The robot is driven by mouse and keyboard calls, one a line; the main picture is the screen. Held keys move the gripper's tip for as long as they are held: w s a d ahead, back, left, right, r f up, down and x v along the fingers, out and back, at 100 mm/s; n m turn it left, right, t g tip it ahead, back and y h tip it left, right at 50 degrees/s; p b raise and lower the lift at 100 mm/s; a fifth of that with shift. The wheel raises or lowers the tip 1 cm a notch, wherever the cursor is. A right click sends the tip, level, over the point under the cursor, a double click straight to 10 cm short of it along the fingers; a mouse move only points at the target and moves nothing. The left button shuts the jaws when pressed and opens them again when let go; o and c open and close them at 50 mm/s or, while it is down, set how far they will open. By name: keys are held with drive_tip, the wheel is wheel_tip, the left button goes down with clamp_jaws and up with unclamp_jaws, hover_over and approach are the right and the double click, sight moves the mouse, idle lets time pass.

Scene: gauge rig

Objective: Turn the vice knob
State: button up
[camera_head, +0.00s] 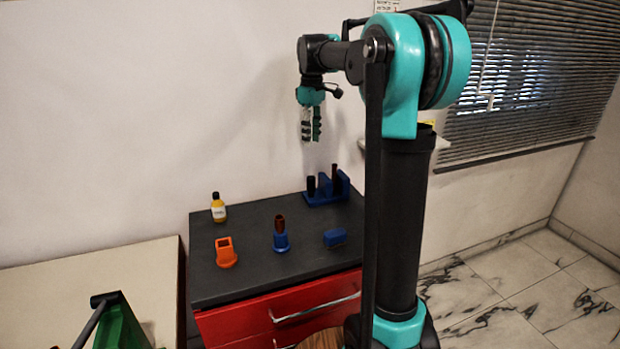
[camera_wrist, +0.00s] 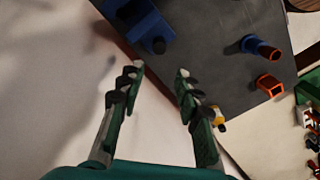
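A blue fixture (camera_head: 345,185) with upright blocks, which looks like the vice, stands at the back right corner of the dark cabinet top. A dark round piece (camera_head: 311,184) at its left end may be the knob. In the wrist view the blue fixture (camera_wrist: 135,20) is at the top, past my fingertips, with a dark round end (camera_wrist: 158,45) facing me. My gripper (camera_head: 311,135) hangs fingers down, above and apart from the fixture. In the wrist view my gripper (camera_wrist: 160,70) has its two green fingers spread, with nothing between them.
On the cabinet top (camera_head: 255,262) stand a yellow bottle (camera_head: 218,211), an orange square socket (camera_head: 226,255), a blue holder with a brown cylinder (camera_head: 280,226) and a blue block (camera_head: 335,237). The wall is close behind. A green object (camera_head: 122,328) is on the pale table at left.

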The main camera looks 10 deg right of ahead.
sight(311, 177)
wheel_tip(311, 177, down, 17)
drive_tip(key=shift+f, duration=0.15)
idle(0.5)
clamp_jaws()
